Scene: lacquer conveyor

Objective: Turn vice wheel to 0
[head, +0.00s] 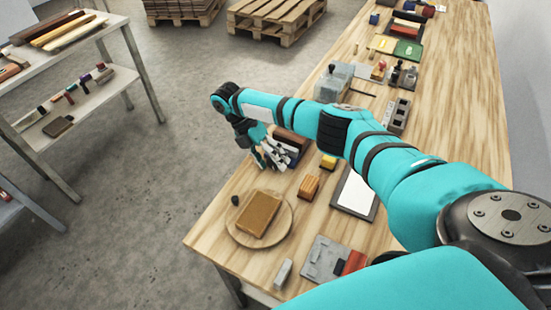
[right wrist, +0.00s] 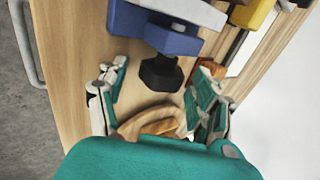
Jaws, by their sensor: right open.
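A blue and grey vice shows at the top of the right wrist view (right wrist: 165,32). A black faceted knob, which looks like its wheel (right wrist: 160,72), sticks out toward my right gripper. My right gripper (right wrist: 155,100) is open, with its fingers apart on either side of the space in front of the wheel. Nothing is held between them. In the head view my right gripper (head: 273,160) is low over the bench's left edge, beside a dark and brown block-like item (head: 291,142). The arm and gripper partly hide this area. I cannot read any wheel setting. My left gripper is out of view.
The wooden bench (head: 455,100) holds a round board (head: 236,232) with a brown block (head: 259,213), an orange-brown block (head: 309,187), a yellow block (head: 328,162) and a grey plate (head: 325,258). A shelf (head: 95,115) stands left across open floor.

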